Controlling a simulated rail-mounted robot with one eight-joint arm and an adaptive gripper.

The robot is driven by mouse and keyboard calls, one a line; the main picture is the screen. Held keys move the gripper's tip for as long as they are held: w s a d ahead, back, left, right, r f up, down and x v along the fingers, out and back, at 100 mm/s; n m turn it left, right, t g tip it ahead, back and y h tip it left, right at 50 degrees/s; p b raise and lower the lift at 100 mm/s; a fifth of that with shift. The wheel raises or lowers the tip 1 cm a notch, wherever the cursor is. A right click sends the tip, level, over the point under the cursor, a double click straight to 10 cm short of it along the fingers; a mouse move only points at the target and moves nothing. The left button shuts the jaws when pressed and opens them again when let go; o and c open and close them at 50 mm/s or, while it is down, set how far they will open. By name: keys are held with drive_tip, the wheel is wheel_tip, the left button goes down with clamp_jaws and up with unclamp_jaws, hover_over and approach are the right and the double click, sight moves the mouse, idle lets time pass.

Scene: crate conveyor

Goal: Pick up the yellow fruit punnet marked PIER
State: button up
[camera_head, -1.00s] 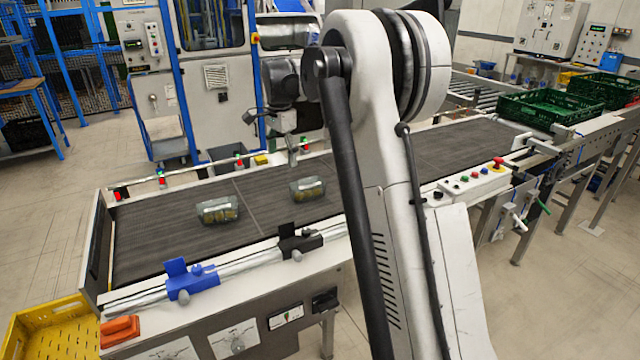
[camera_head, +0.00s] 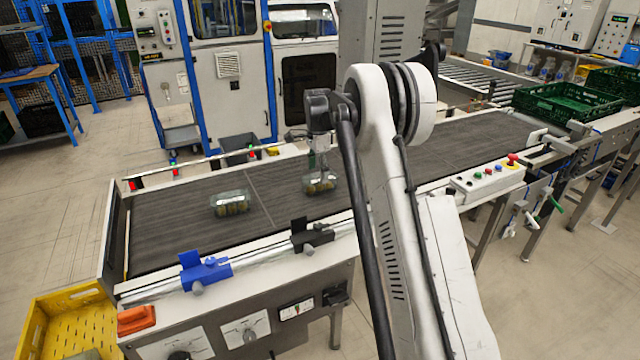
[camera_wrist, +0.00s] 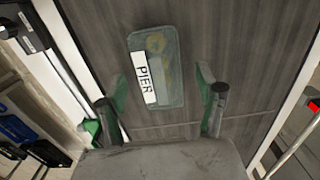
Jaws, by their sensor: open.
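The clear punnet marked PIER (camera_wrist: 156,68), with yellowish fruit showing dimly through it, lies on the dark conveyor. Its white label faces up in the wrist view. In the head view, the punnet under my gripper (camera_head: 320,187) sits mid-belt, partly covered by the gripper. My gripper (camera_wrist: 163,84) is open and empty, its green-padded fingers spread wider than the punnet. The punnet is between and ahead of the fingertips, nearer the left one, and looks tilted to them. In the head view my gripper (camera_head: 319,170) points down at it; contact cannot be told.
A second clear punnet with yellowish fruit (camera_head: 230,203) lies to the left on the belt (camera_head: 180,232). Blue (camera_head: 204,271) and black (camera_head: 311,235) clamps sit on the near rail. A yellow crate (camera_head: 40,342) stands at lower left; a green crate (camera_head: 565,102) is at right.

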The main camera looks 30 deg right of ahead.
sight(320, 185)
drive_tip(key=shift+d+f+p, duration=0.15)
drive_tip(key=shift+f+p, duration=0.05)
drive_tip(key=shift+f, duration=1.25)
drive_tip(key=shift+d+f+p, duration=0.15)
drive_tip(key=shift+f, duration=1.3)
drive_tip(key=c, duration=1.4)
